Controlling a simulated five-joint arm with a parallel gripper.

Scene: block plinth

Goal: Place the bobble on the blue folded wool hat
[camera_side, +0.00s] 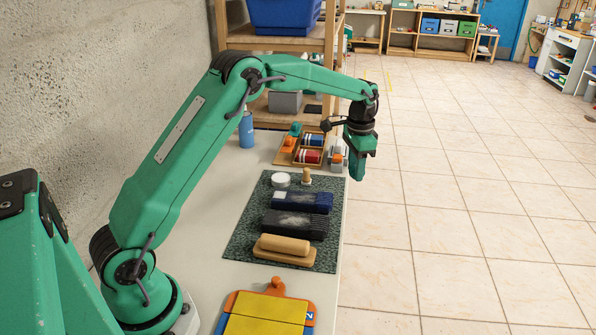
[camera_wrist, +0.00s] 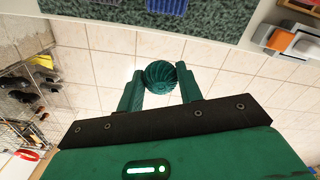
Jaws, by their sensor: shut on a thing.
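My gripper (camera_side: 357,165) hangs past the right edge of the table, above the floor. In the wrist view my gripper (camera_wrist: 160,85) is shut on a dark green, ridged, round bobble (camera_wrist: 160,74), held between the two fingertips. In the side view the bobble cannot be told apart from the green fingers. The blue folded wool hat (camera_side: 308,203) lies on the speckled green mat (camera_side: 245,230), left of and below my gripper in the picture. A pale patch shows at its left end. In the wrist view part of the blue hat (camera_wrist: 167,5) shows at the top edge.
A dark grey folded hat (camera_side: 296,226) lies in front of the blue one. A tan roll on a board (camera_side: 284,246), a white round tin (camera_side: 280,180) and a small wooden peg (camera_side: 306,177) are on the mat. A tray with spools (camera_side: 300,152) stands behind.

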